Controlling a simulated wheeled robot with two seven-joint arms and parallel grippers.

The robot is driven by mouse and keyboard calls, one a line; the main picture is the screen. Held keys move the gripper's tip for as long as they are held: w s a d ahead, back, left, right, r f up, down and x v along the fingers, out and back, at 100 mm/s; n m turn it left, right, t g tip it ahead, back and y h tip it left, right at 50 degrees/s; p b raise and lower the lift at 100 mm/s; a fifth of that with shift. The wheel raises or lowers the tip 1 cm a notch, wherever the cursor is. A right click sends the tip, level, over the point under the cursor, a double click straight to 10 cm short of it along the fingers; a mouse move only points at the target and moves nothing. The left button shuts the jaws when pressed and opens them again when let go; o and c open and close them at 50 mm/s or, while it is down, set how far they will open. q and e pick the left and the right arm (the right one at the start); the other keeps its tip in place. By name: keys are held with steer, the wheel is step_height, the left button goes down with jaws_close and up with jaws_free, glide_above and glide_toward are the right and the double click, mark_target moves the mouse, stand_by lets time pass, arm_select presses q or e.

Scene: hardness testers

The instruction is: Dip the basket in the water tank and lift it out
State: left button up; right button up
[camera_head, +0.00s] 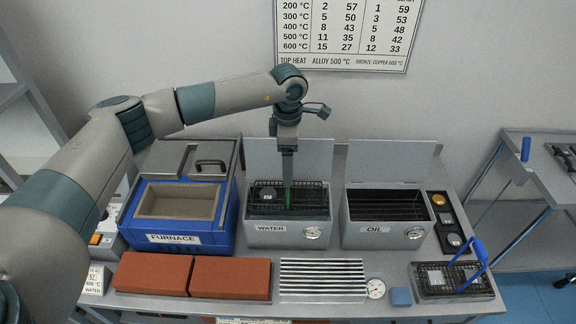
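The water tank (260,238) is a grey box labelled WATER, with its lid raised behind it. A dark wire basket (312,197) sits inside the tank's mouth, with a dark round piece (268,194) in its left part. A green strip, seemingly the basket's handle (288,200), rises from its middle. My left gripper (288,178) points straight down over the tank, its narrow fingers closed at the top of this green handle. How deep the basket sits and the water level are hard to tell. My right gripper is not in view.
The oil tank (365,238) stands right of the water tank, lid raised. The blue furnace (180,238) is at left. Red bricks (230,279), a ribbed metal block (322,281) and a blue-handled basket (437,281) line the bench front. A wall chart hangs behind.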

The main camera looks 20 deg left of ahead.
arm_select(q)
steer(key=shift+r, duration=0.95)
stand_by(0.6)
